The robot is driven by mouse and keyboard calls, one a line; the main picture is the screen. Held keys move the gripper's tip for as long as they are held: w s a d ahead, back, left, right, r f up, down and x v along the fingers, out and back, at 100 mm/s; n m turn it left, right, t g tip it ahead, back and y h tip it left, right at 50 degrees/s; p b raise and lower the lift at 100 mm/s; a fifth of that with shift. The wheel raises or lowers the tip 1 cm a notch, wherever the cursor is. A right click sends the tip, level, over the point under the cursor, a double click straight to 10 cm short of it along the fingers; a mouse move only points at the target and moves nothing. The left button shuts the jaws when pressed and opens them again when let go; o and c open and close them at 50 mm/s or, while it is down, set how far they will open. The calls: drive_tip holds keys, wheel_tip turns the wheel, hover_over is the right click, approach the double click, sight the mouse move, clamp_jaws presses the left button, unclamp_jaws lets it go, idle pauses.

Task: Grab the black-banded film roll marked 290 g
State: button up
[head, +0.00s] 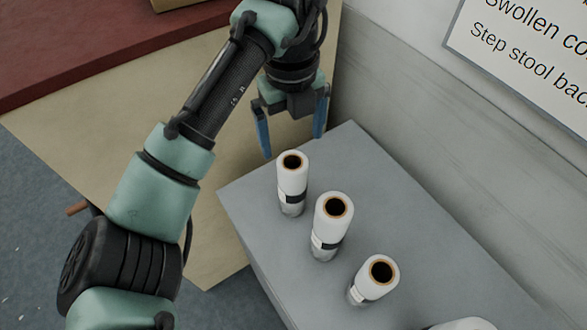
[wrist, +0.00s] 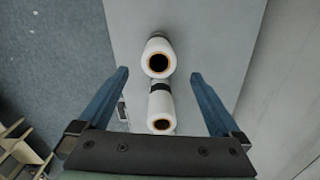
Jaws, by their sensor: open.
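Several white film rolls stand upright in a row on a grey surface. The rear roll (head: 291,176) has a dark band low down. The middle roll (head: 331,216) is larger and has a black band and a white label. The third roll (head: 372,281) has a dark patch low on its side. No weight marking is legible. My gripper (head: 293,146) is open and empty, above and just behind the rear roll. In the wrist view my gripper (wrist: 160,73) has its fingers apart, with a black-banded roll (wrist: 160,105) and another roll (wrist: 158,57) showing between them.
The grey bench top (head: 400,210) is clear beside the rolls and meets a grey wall panel (head: 430,120). A fourth roll (head: 462,325) is cut off at the bottom edge. A red-topped table (head: 90,45) stands at the left. A sign (head: 530,50) hangs at the upper right.

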sight(289, 163)
drive_tip(key=f, duration=0.7)
drive_tip(key=shift+s+a+f, duration=0.15)
drive_tip(key=shift+a+f, duration=0.15)
drive_tip(key=shift+f, duration=0.1)
drive_tip(key=shift+d+f+p, duration=0.15)
drive_tip(key=shift+f+p, duration=0.45)
drive_tip(key=shift+f, duration=0.75)
drive_tip(key=shift+d+f+p, duration=0.1)
drive_tip(key=shift+f+p, duration=0.5)
drive_tip(key=shift+f, duration=0.7)
drive_tip(key=shift+w+r, duration=0.1)
drive_tip(key=shift+w, duration=0.1)
clamp_jaws()
